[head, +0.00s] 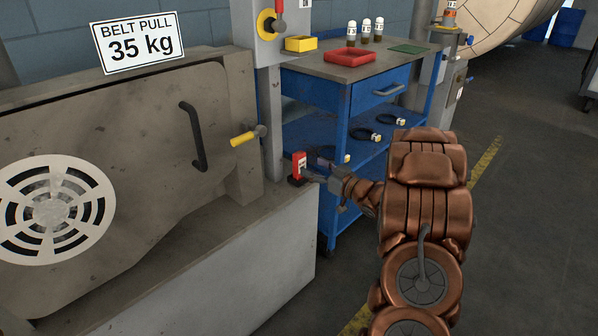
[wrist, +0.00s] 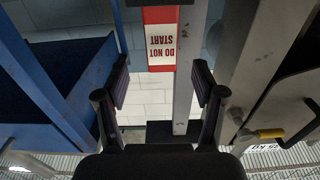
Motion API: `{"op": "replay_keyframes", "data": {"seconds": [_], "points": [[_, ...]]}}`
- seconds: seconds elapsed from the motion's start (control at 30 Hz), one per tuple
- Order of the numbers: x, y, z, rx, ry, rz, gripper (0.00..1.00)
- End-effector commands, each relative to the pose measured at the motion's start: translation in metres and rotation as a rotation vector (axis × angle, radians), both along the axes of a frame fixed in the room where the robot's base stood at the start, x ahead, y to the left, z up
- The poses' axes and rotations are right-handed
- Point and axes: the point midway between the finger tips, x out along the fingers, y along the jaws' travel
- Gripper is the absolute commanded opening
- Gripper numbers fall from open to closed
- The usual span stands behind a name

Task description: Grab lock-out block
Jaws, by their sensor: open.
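The lock-out block (head: 299,163) is a small red block with a white label, standing upright by the right end of the grey machine in the head view. In the wrist view the block (wrist: 160,45) shows its "DO NOT START" label upside down, at top centre. My gripper (head: 314,168) is close to the block's right side in the head view. In the wrist view my gripper (wrist: 161,72) is open, with one finger on each side of the block's line and visible gaps to both. I see no contact. The exact depth between fingertips and block is unclear.
A blue cart (head: 345,130) stands right behind my gripper, with a red tray (head: 350,57) on top and black cuffs on its shelves. The grey machine has a yellow-handled lever (head: 246,137) and a black door handle (head: 193,137).

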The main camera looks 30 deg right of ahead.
Motion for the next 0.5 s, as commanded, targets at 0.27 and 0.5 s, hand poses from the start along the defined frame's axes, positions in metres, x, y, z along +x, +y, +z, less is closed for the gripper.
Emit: {"op": "replay_keyframes", "data": {"seconds": [0.27, 0.5], "points": [[0.021, 0.006, -0.002, -0.001, 0.001, -0.001, 0.69], [0.049, 0.015, -0.002, 0.000, 0.003, 0.000, 0.69]]}}
